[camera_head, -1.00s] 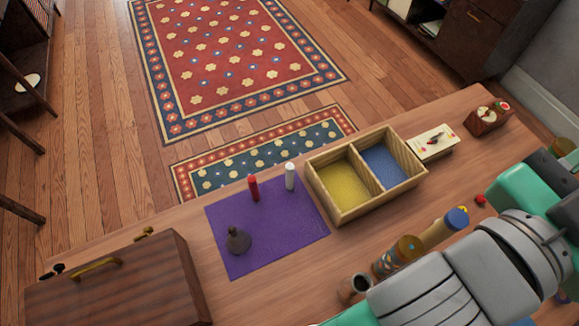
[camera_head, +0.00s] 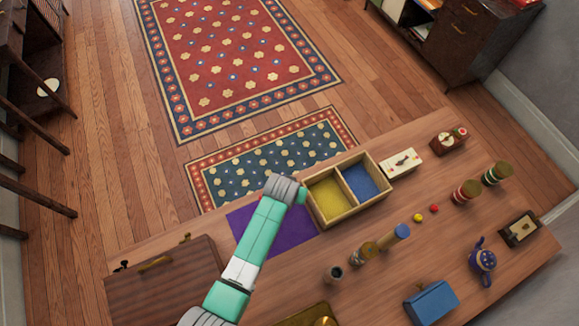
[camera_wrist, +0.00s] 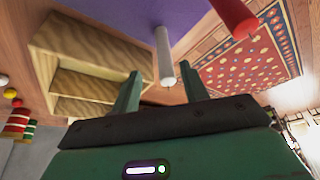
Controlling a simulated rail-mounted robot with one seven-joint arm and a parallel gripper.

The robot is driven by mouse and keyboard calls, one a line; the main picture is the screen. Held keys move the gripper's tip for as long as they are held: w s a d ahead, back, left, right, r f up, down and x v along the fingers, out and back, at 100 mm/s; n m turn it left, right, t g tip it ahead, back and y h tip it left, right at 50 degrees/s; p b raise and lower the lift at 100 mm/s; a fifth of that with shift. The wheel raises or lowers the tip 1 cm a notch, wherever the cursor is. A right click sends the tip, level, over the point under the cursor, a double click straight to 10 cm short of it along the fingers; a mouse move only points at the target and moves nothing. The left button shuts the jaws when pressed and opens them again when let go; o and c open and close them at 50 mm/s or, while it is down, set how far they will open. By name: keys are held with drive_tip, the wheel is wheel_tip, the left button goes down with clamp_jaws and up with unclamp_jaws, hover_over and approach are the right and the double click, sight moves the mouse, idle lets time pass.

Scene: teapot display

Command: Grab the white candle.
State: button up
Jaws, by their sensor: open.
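The white candle (camera_wrist: 163,52) stands on the purple mat (camera_head: 298,232). It shows in the wrist view, upside down, in line with the gap between my fingers. My gripper (camera_wrist: 158,68) is open, with one finger on each side of the candle in the picture. I cannot tell how far the candle reaches between the fingers, and I see no grip on it. The red candle (camera_wrist: 234,14) stands near it, to the right in the wrist view.
The two-part wooden box (camera_head: 335,216), yellow and blue inside, stands close beside the mat. A brown wooden case (camera_head: 165,283) is at the left. Jars, a blue teapot (camera_head: 483,258) and a blue box (camera_head: 432,303) are at the right.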

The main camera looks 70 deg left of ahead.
drive_tip(key=x, duration=0.2)
drive_tip(key=b+x, duration=0.1)
drive_tip(key=x, duration=0.3)
drive_tip(key=shift+s+a+f+b, duration=0.2)
drive_tip(key=shift+a+f+b, duration=0.1)
drive_tip(key=shift+f, duration=0.05)
clamp_jaws()
